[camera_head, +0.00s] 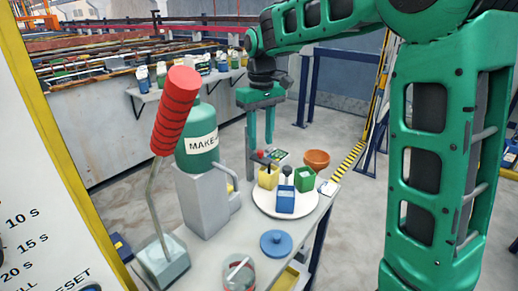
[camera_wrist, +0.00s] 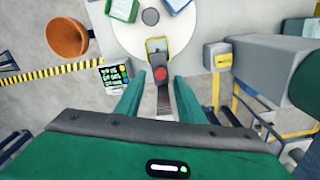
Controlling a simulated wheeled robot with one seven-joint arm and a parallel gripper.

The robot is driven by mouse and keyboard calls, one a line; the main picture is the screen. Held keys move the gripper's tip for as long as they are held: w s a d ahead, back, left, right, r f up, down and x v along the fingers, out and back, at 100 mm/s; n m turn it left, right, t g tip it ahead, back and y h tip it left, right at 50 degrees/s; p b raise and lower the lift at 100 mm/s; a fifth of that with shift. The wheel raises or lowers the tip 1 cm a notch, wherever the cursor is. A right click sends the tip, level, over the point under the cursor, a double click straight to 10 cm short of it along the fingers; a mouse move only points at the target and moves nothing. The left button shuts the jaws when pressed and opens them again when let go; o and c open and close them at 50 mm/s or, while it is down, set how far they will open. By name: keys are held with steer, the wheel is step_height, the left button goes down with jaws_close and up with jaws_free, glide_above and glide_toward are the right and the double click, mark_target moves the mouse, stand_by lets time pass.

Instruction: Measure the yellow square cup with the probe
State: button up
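The yellow square cup (camera_head: 268,178) stands on a white round plate (camera_head: 262,203) on the bench, beside a green cup (camera_head: 306,179) and a blue cup (camera_head: 285,202). The yellow cup also shows in the wrist view (camera_wrist: 157,46), just beyond the fingertips. My gripper (camera_wrist: 158,84) is open and points down near the plate's edge. A red knob (camera_wrist: 160,73), likely the probe's top, lies between the fingers in the wrist view with gaps on both sides. A grey strip runs below it. Whether the fingers are level with the knob is unclear.
A small meter with green buttons (camera_wrist: 115,75) and a brown bowl (camera_wrist: 67,38) lie left of the fingers in the wrist view. A grey block with a yellow label (camera_wrist: 219,56) is at right. The head view shows a green MAKE-labelled bottle (camera_head: 198,150) and a red-handled lever (camera_head: 175,110).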

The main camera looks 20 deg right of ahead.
mark_target(261, 151)
steer(key=shift+f, duration=1.9)
steer(key=shift+c, duration=0.7)
jaws_close()
steer(key=shift+r, duration=3.05)
steer(key=shift+o, duration=0.7)
jaws_free()
steer(key=shift+r, duration=0.1)
step_height(261, 151, up, 11)
steer(key=shift+f, duration=0.2)
